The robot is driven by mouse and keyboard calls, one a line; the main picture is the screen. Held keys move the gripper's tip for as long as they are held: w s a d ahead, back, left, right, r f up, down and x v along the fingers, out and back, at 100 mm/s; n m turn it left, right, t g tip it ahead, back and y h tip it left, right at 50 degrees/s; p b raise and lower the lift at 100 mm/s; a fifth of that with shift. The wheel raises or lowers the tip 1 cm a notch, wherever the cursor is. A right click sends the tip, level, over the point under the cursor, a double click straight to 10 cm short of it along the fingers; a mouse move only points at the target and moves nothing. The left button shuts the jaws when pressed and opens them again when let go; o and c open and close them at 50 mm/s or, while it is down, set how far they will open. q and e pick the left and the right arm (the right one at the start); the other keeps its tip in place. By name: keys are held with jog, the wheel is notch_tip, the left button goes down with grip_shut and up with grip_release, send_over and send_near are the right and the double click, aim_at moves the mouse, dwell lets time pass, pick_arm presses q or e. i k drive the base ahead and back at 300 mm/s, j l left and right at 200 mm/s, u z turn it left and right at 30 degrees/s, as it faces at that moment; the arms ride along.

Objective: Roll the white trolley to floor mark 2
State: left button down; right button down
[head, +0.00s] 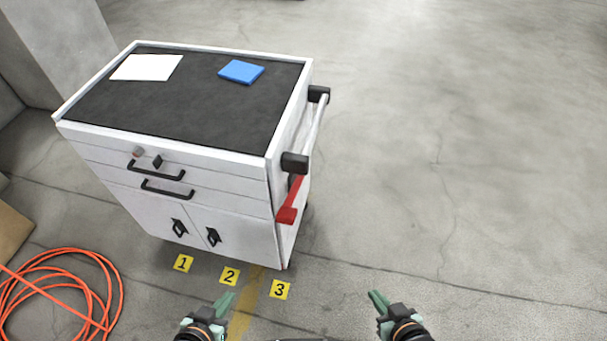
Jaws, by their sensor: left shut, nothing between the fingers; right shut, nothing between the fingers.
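The white trolley (185,150) stands upright at the left, with a dark top, drawers and two doors facing me. A grey push bar (314,125) on black brackets runs along its right side, with a red lever (291,201) below it. Yellow floor mark 2 (229,277) lies in front of the trolley's front edge, between mark 1 (183,263) and mark 3 (280,289). The trolley's near right bottom corner is close to mark 3. My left gripper (225,303) is shut and empty, low in the view. My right gripper (378,301) is shut and empty, clear of the trolley.
A white sheet (147,67) and a blue pad (241,72) lie on the trolley top. An orange cable coil (62,291) lies on the floor at the left. A concrete pillar (62,45) stands behind the trolley. The floor to the right is clear.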

aim_at(197, 116)
jog(key=i+l+u, duration=0.15)
jog(key=u, duration=0.25)
jog(key=i+l+u, duration=0.1)
jog(key=u, duration=0.25)
jog(key=l+u, duration=0.4)
jog(key=i+j, duration=0.05)
jog(key=j, duration=0.05)
